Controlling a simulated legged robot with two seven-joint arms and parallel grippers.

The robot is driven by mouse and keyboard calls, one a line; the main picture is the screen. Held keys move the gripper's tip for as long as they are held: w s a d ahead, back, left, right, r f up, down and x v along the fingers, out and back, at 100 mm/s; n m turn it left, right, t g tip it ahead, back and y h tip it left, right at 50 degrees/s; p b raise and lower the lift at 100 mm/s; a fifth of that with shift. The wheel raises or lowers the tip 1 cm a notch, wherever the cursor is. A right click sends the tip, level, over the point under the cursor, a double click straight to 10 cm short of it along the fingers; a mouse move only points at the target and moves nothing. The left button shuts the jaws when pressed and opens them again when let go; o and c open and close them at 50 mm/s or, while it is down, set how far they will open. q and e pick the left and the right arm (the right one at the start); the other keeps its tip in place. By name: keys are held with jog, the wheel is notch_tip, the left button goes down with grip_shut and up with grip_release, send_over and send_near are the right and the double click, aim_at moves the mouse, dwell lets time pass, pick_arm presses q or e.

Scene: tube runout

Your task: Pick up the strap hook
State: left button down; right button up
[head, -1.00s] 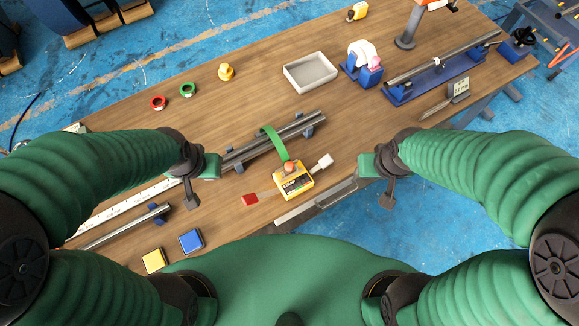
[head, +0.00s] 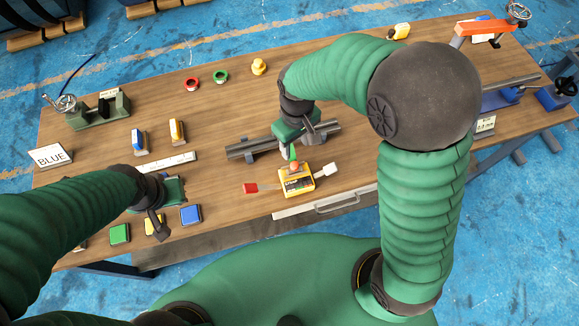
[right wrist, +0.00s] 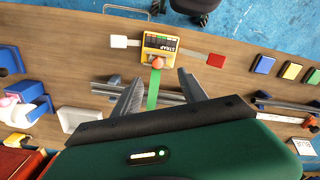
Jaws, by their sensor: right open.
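A yellow box (head: 297,184), its label reading STRAP in the right wrist view (right wrist: 160,44), lies near the table's front edge. An orange-red knob-like piece (right wrist: 158,62) sits at its edge, where a green strap (right wrist: 153,90) meets it; this may be the strap hook. The strap runs over the grey tubes (head: 328,138). My right gripper (head: 294,146) is above the strap and tubes, open and empty. In the right wrist view its fingers (right wrist: 160,79) lie either side of the strap, pointing towards the knob. My left gripper (head: 154,222) is at the left, over the coloured blocks; its jaws are unclear.
A red tab (head: 250,188) and a white tab (head: 325,171) flank the box. Blue (head: 190,214) and green (head: 119,233) blocks lie left. Red (head: 192,84) and green (head: 221,76) rings stand behind.

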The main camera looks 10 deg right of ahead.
send_over(296, 165)
jog(key=s+a, duration=0.1)
notch_tip(296, 165, down, 7)
jog(key=f, duration=0.2)
jog(key=f+p, duration=0.1)
jog(key=f, duration=0.1)
jog(key=w+d+f+p, duration=0.1)
jog(key=f, duration=0.2)
jog(key=shift+d, duration=0.1)
jog(key=shift+f, duration=0.35)
jog(key=shift+w+a, duration=0.1)
jog(key=shift+a, duration=0.3)
jog(key=c, duration=0.4)
pick_arm(q)
jog(key=shift+w+r, duration=0.1)
jog(key=shift+r, duration=0.85)
pick_arm(e)
jog(key=shift+d, duration=0.25)
grip_shut()
